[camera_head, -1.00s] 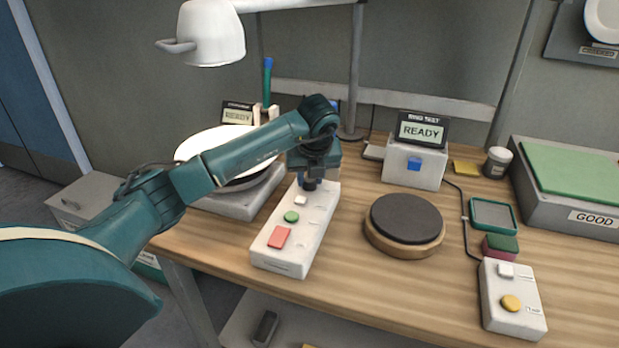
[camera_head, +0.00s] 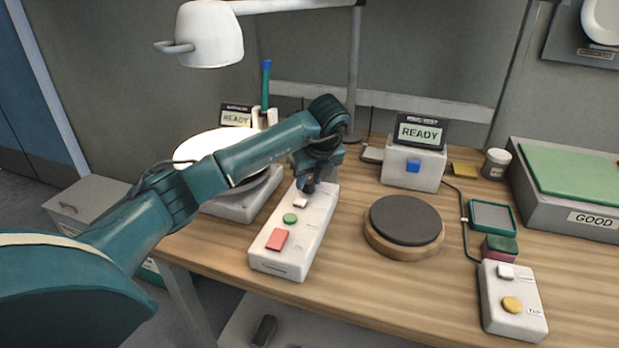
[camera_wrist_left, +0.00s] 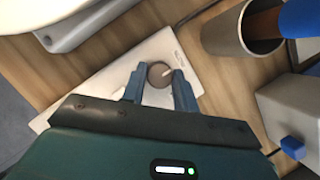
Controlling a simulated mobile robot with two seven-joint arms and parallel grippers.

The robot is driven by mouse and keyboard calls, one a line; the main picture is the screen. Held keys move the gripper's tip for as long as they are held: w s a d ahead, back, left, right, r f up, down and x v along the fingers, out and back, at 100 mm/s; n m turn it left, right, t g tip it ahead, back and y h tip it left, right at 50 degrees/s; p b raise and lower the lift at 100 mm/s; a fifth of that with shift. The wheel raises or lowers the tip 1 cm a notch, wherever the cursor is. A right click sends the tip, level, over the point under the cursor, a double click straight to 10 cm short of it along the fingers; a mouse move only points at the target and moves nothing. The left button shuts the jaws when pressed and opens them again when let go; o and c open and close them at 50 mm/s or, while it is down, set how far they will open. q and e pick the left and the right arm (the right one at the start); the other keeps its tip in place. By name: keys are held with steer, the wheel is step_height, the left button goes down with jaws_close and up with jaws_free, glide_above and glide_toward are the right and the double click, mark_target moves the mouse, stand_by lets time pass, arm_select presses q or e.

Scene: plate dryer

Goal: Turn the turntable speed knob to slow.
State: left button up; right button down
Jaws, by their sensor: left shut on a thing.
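A white control box (camera_head: 294,240) on the bench carries a red button (camera_head: 278,239), a green button (camera_head: 290,218) and a small white switch (camera_head: 301,202). The round grey speed knob (camera_wrist_left: 160,74) shows in the left wrist view at the box's far end, with a pale pointer line on it. My left gripper (camera_wrist_left: 161,82) is shut on the knob, one finger on each side. In the head view my left gripper (camera_head: 307,184) hides the knob. The turntable (camera_head: 236,204) with a white plate (camera_head: 212,146) stands left of the box. My right gripper is not in view.
A dark round pad on a wooden base (camera_head: 404,221) lies right of the box. A ring test unit (camera_head: 413,167) stands behind it. A lamp (camera_head: 211,35) hangs above the turntable. A second button box (camera_head: 512,300) is at the right front.

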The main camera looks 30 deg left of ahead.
arm_select(q)
steer(key=o, duration=1)
steer(key=shift+c, duration=0.2)
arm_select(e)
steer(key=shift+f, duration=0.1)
arm_select(q)
steer(key=v, duration=0.7)
step_height(320, 180, up, 6)
steer(key=p, duration=0.1)
glide_above(316, 198)
steer(key=s+d, duration=0.1)
steer(key=d, duration=0.1)
steer(key=shift+s+a+f, duration=0.1)
steer(key=shift+s+f, duration=0.05)
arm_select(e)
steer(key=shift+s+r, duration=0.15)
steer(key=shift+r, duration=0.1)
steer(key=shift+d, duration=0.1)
arm_select(q)
steer(key=shift+s+f, duration=0.1)
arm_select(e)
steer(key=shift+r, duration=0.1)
